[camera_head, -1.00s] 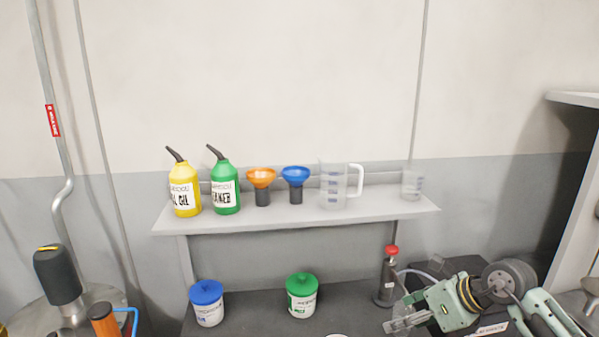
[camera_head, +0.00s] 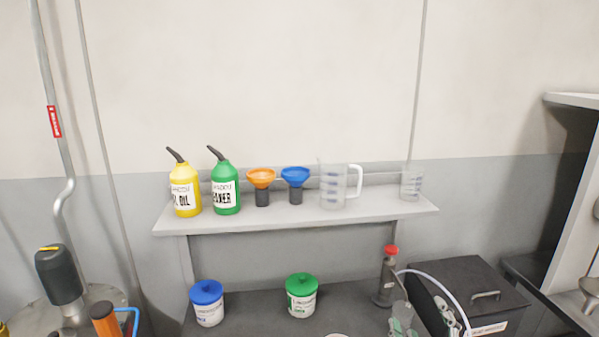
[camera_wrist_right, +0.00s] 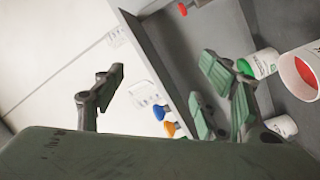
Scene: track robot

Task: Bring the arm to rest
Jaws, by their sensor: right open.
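My right gripper (camera_head: 402,322) is low at the right of the head view, partly cut off by the bottom edge, in front of the dark bench. In the right wrist view my right gripper (camera_wrist_right: 165,85) has its green-padded fingers spread wide, with nothing between them. It is clear of the shelf and the tubs. My left gripper is not in view.
A shelf (camera_head: 290,217) holds a yellow bottle (camera_head: 185,190), a green bottle (camera_head: 225,187), two funnels and clear jugs. Below stand a blue-lidded tub (camera_head: 207,303), a green-lidded tub (camera_head: 301,297), a red-topped pump bottle (camera_head: 385,282) and a black case (camera_head: 465,285).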

